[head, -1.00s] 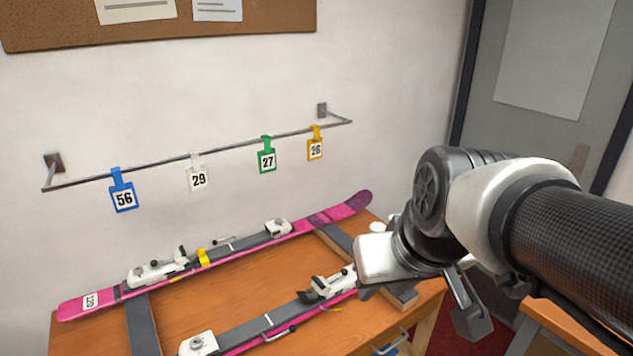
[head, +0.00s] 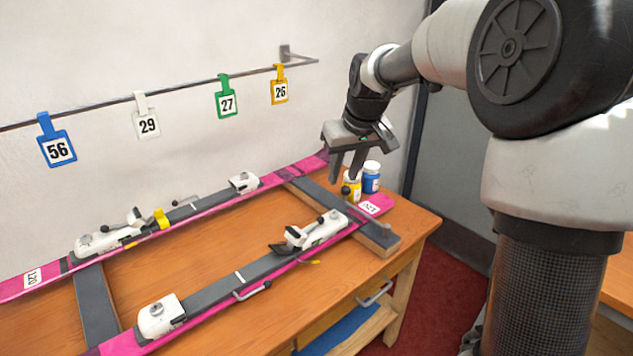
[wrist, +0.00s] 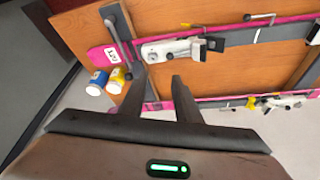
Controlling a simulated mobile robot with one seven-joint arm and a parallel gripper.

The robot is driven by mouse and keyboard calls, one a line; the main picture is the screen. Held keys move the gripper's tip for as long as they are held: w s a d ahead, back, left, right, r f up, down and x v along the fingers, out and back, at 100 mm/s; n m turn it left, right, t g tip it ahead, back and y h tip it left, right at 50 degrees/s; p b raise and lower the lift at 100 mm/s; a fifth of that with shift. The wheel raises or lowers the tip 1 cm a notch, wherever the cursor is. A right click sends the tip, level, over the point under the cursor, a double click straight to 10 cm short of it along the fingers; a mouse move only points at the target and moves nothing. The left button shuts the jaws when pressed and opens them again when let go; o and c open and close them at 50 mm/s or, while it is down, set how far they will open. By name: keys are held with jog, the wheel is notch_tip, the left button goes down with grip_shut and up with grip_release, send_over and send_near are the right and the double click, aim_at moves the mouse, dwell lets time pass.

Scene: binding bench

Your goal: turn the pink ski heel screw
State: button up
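Two pink skis lie on the bench: the back ski (head: 215,203) and the front ski (head: 130,340). The front ski's white heel piece (head: 322,229) with a black lever is near its labelled right end; it also shows in the wrist view (wrist: 172,50). The back ski's heel piece (head: 103,241) is at the left. My gripper (head: 347,174) is open and empty, pointing down above the back right of the bench. Its two fingers (wrist: 156,85) stand apart in the wrist view, with bare wood between them.
A yellow jar (head: 352,187) and a blue jar (head: 371,178) stand close to my fingers. A thin rod (wrist: 118,48) lies by the right grey support (head: 378,237). Numbered tags, including a blue one (head: 57,150), hang from a wall rail. Bare wood (head: 200,260) lies between the skis.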

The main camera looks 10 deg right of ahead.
aim_at(334, 213)
jog(key=x, duration=0.6)
jog(key=w+d+b+x, duration=0.1)
jog(key=x, duration=0.5)
jog(key=b+x, duration=0.1)
jog(key=x, duration=0.5)
jog(key=shift+w+d+f, duration=0.15)
jog(key=shift+w+d, duration=0.1)
jog(key=shift+w, duration=0.2)
grip_shut()
